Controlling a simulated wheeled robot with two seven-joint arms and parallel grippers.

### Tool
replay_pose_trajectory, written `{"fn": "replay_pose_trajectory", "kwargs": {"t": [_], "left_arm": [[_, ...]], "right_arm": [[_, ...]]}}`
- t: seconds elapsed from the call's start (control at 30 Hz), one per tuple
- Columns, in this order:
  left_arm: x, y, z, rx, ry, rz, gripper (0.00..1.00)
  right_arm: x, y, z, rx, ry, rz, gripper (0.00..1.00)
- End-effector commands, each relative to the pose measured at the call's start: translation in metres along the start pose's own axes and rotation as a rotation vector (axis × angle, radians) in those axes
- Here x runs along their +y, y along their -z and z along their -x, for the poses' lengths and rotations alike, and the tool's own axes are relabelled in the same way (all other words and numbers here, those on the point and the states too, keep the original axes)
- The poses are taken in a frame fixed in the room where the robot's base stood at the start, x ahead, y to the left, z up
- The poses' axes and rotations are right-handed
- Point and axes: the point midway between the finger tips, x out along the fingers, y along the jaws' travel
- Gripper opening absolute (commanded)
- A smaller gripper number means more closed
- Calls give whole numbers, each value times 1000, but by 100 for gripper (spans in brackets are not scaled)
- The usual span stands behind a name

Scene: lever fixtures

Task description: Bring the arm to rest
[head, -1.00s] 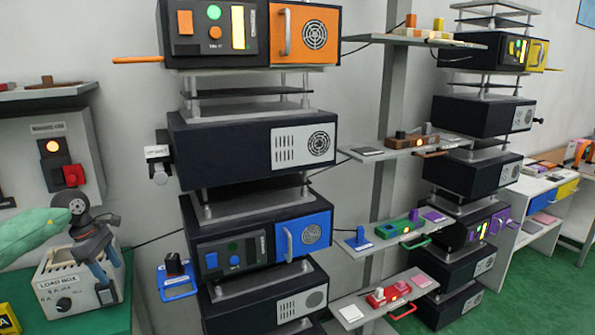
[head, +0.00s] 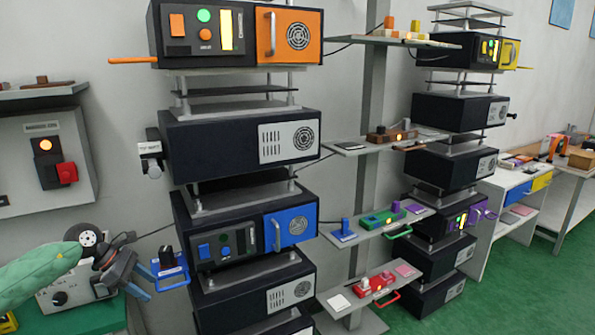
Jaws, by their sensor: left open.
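My left arm comes in from the left in a green sleeve, and my left gripper (head: 136,280) has blue-grey fingers. It is open and empty, in front of the load box (head: 62,297). Its fingertips are close to the blue lever fixture (head: 170,272) with a black knob at the left of the blue-panelled unit (head: 250,240). I cannot tell whether they touch it. The gripper and sleeve hide much of the load box. My right gripper is not in view.
A tall stack of dark units stands in the centre, topped by an orange-panelled unit (head: 237,32) with an orange lever (head: 132,60) sticking out left. Shelves (head: 352,146) with small coloured fixtures stand to its right. A wall box (head: 45,160) with a red knob is above my arm. Green floor is clear at the right.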

Motion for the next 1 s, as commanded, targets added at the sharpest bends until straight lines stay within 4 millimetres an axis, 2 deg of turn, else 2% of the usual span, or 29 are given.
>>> {"fn": "replay_pose_trajectory", "kwargs": {"t": [0.03,0.2,0.3,0.4,0.53,0.63,0.77,0.87,1.0], "left_arm": [[-6,-14,-18,-63,0,17,54],[-30,-82,-78,-384,-17,162,54],[-44,-120,-100,-583,-20,290,54],[-56,-150,-114,-775,-19,444,54],[-67,-176,-122,-1008,-13,678,54],[-74,-185,-124,-1172,-7,881,54],[-80,-181,-126,-1361,-2,1173,54],[-87,-167,-130,-1487,-3,1412,54],[-103,-135,-142,-1629,-14,1773,54]], "right_arm": [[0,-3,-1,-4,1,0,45],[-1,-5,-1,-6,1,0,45],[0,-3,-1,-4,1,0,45],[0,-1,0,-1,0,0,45],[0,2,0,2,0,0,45],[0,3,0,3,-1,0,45],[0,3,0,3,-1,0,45],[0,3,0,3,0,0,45],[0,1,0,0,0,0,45]]}}
